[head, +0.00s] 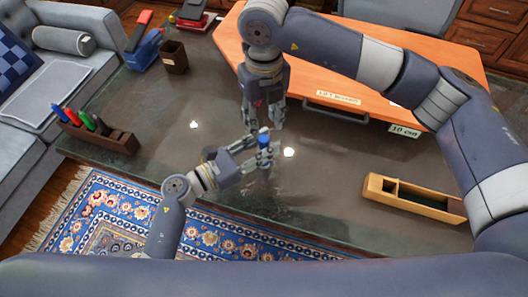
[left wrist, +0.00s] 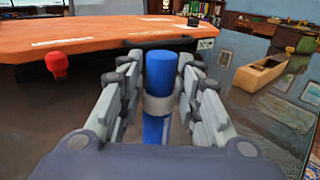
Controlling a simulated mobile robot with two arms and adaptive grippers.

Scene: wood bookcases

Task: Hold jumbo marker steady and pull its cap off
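A blue jumbo marker stands upright between the fingers of my left gripper (head: 258,148), its blue top (head: 264,136) showing above them. In the left wrist view the marker (left wrist: 159,72) is between the two finger pads, with a grey band around it; its lower end is hidden. My left gripper appears shut on it. My right gripper (head: 264,122) points down from above, just behind the marker top in the head view, with its fingers apart and nothing visible between them.
A dark pen holder (head: 112,137) with several coloured markers stands at the table's left. A wooden box (head: 383,188) lies at the right. An orange board (head: 408,97) is behind. A small red object (left wrist: 57,65) shows in the left wrist view. The table's front middle is clear.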

